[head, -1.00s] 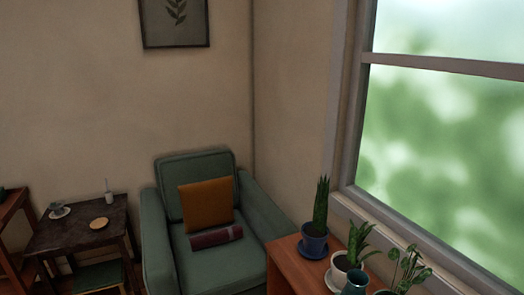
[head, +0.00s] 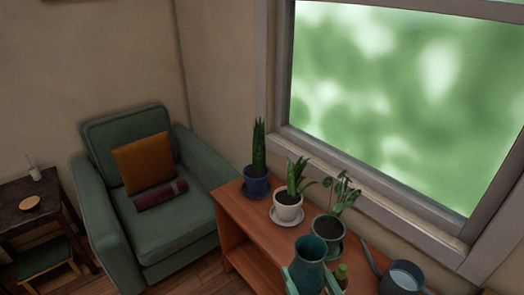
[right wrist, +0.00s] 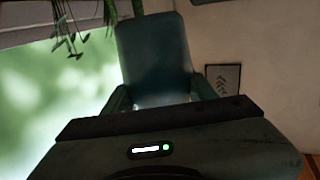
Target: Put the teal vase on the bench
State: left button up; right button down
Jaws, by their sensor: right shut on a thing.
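The teal vase (head: 311,250) is upright at the bottom middle of the head view, in front of the wooden bench (head: 246,221) with potted plants. My right gripper (head: 310,278) is shut on the vase, with a pale green finger on each side. The vase also shows in the right wrist view (right wrist: 155,55), between the fingers. Its base is hidden, so I cannot tell how high it is above the bench. My left gripper is not in view.
On the bench stand a blue pot (head: 256,187), a white pot (head: 288,206), a green pot (head: 329,228), a small cactus (head: 342,275) and a watering can (head: 402,278). A green armchair (head: 165,235) is to the left, a dark table (head: 22,188) beyond. The bench's near-left top looks clear.

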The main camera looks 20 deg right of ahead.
aim_at(253, 212)
jog(key=i+j, duration=0.85)
